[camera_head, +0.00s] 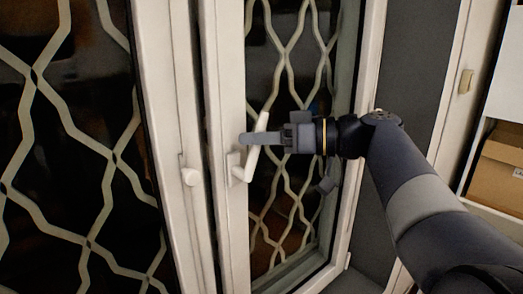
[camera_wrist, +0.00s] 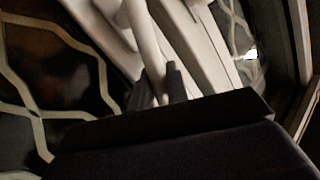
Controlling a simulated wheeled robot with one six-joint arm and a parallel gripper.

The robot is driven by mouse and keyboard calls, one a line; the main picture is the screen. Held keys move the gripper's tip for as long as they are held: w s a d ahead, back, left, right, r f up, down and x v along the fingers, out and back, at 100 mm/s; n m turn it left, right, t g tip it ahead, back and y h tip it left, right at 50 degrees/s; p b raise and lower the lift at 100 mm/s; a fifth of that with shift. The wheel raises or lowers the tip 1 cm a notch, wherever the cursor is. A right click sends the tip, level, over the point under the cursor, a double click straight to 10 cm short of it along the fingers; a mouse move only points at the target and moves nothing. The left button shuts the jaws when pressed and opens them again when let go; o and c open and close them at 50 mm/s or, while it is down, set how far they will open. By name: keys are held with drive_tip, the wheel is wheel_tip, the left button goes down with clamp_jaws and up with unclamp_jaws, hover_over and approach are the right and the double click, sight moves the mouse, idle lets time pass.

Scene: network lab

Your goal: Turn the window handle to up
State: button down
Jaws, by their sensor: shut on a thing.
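The white window handle (camera_head: 249,164) is on the white frame of the right window panel (camera_head: 228,100). Its lever slants up and a little to the right from its base plate. My gripper (camera_head: 250,139) reaches in from the right and is shut on the lever, partway along it. In the wrist view, the handle (camera_wrist: 143,38) runs down between the two grey fingers of my gripper (camera_wrist: 160,85). The part of the lever behind the fingers is hidden.
A white knob (camera_head: 190,177) sits on the neighbouring frame, left of the handle. Pale wavy bars (camera_head: 88,240) cover the dark glass of both panels. At the right, a cardboard box (camera_head: 498,165) stands on a shelf.

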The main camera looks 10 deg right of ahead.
drive_tip(key=a+n+h+b, duration=0.1)
drive_tip(key=s+n+h+b, duration=0.1)
drive_tip(key=shift+s+a+r+b, duration=0.15)
drive_tip(key=shift+a+r+b, duration=0.1)
drive_tip(key=shift+a+b, duration=0.15)
drive_tip(key=c, duration=1.4)
unclamp_jaws()
drive_tip(key=b+v, duration=0.1)
drive_tip(key=v, duration=0.9)
drive_tip(key=shift+s+d+r, duration=0.15)
drive_tip(key=shift+d+r, duration=0.05)
drive_tip(key=shift+d, duration=0.15)
drive_tip(key=shift+a, duration=0.15)
drive_tip(key=p+x, duration=0.1)
drive_tip(key=x, duration=1)
drive_tip(key=shift+d+f+p, duration=0.1)
drive_tip(key=shift+d+p, duration=0.25)
drive_tip(key=shift+d, duration=0.1)
